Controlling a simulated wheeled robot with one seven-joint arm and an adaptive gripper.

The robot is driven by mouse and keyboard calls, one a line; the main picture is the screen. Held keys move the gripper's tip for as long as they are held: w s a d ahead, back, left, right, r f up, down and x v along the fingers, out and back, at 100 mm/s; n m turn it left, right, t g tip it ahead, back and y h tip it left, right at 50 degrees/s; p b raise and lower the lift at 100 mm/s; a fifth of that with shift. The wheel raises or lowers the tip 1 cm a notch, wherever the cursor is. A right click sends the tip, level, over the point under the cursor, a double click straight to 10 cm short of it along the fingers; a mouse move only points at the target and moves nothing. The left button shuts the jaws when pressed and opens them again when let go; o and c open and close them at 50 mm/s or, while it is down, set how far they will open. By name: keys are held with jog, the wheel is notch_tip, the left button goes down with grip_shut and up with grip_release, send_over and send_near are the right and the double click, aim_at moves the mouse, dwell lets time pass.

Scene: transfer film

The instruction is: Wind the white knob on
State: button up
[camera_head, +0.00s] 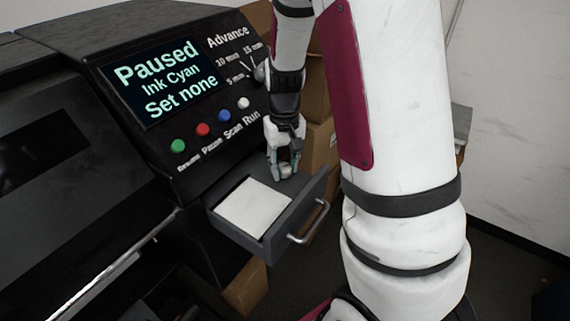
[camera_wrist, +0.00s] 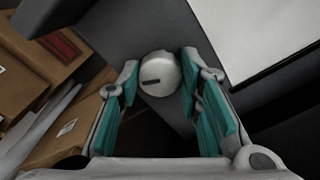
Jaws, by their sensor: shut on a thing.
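The white knob (camera_wrist: 158,70) is round, with a short dark mark on its face. In the head view my fingers mostly hide the knob. The machine's screen (camera_head: 166,82) reads "Paused", "Ink Cyan", "Set none". A grey Advance dial (camera_head: 260,73) on the panel is partly covered by my arm.
The open drawer (camera_head: 312,204), with a metal handle and a white sheet (camera_head: 253,206) inside, lies just in front of my gripper. Green, red, blue and white buttons (camera_head: 203,129) line the panel. Cardboard boxes (camera_head: 318,147) stand behind my arm.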

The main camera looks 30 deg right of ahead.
aim_at(285, 167)
dwell(0.3)
jog(key=o, duration=1.2)
jog(key=shift+c, duration=0.2)
notch_tip(285, 167, up, 12)
jog(key=s+a+r+n+t, duration=0.1)
jog(key=s+a+r+t, duration=0.1)
jog(key=s+a+r, duration=0.3)
jog(key=s+a+r+n+t, duration=0.1)
jog(key=s+a+r+t, duration=0.2)
jog(key=s, duration=0.9)
jog(key=a+r, duration=0.2)
jog(key=a, duration=0.1)
jog(key=shift+s+a+r+n+t, duration=0.15)
jog(key=shift+a+r+n+t, duration=0.15)
jog(key=shift+a+r+n, duration=0.1)
